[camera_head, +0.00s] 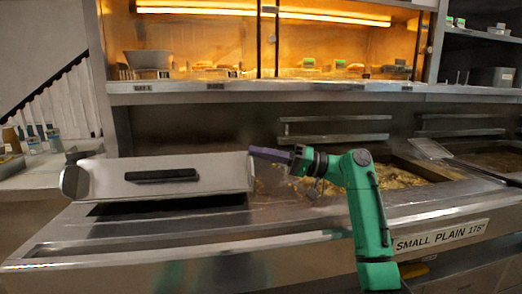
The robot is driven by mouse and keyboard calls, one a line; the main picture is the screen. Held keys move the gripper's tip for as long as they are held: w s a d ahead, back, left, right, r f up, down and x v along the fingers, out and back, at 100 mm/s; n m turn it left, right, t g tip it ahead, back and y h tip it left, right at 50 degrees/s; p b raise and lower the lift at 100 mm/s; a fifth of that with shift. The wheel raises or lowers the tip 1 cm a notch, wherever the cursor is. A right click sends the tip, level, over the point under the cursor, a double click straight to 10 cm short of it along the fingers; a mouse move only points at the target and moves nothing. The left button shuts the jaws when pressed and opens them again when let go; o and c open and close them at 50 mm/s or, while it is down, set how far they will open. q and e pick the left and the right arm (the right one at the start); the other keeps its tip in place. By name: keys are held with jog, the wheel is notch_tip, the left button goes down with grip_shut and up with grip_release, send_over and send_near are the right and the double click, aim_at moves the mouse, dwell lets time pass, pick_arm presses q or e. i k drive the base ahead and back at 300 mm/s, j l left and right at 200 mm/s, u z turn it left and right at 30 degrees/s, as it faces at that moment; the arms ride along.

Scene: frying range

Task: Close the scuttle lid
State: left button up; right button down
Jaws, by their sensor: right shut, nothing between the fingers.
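The scuttle lid (105,185), a pale metal panel with a black bar handle (162,175), is at the left of the range top. A dark strip shows under its front edge; whether that is a gap or shadow I cannot tell. My right gripper (255,153), on a green arm from the lower right, is shut and empty. Its fingertips are at the lid's right end; whether they touch it I cannot tell. My left gripper is not in view.
A fryer pan with golden food (395,177) lies behind and right of my right arm. A steel shelf (300,98) and a lit warming cabinet (190,40) stand behind. The front ledge (180,245) left of my arm is clear.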

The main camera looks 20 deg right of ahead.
aim_at(172, 171)
jog(key=k+l, duration=0.1)
jog(key=l, duration=0.2)
jog(key=k+l, duration=0.1)
jog(key=l, duration=0.2)
jog(key=k+l, duration=0.1)
jog(key=l, duration=0.15)
jog(key=k, duration=0.45)
